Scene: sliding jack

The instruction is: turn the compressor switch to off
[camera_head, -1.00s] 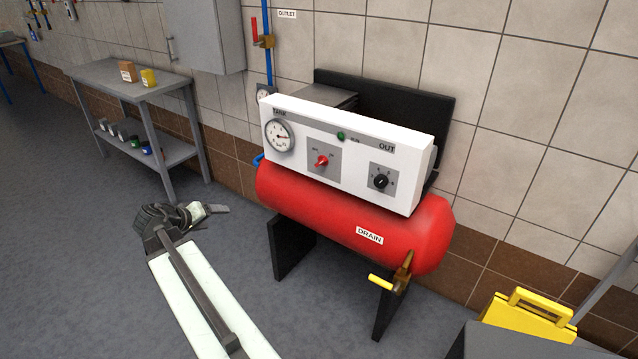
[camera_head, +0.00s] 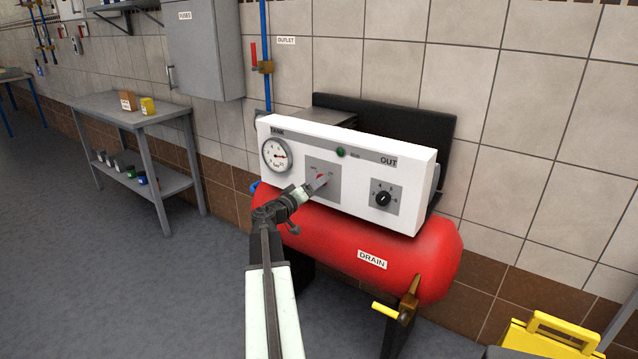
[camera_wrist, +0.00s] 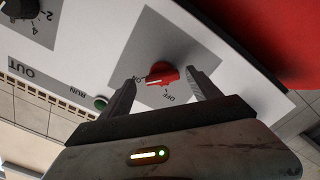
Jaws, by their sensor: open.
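The compressor switch is a red knob (camera_head: 321,177) on a grey square plate in the middle of the white panel. It also shows in the wrist view (camera_wrist: 160,72), with ON and OFF printed beside it. A pale mark on the knob lies near the lettering, but I cannot tell exactly which label it points to. My gripper (camera_head: 317,184) is in front of the switch. In the wrist view my gripper (camera_wrist: 162,86) is open, with one finger on each side of the knob. I cannot tell whether either finger touches it.
The panel (camera_head: 425,165) also carries a gauge (camera_head: 276,155), a green RUN lamp (camera_head: 341,152) and a black OUT dial (camera_head: 383,198). The red tank (camera_head: 420,255) is below, with a yellow-handled drain valve (camera_head: 385,310). A yellow case (camera_head: 550,340) stands at lower right.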

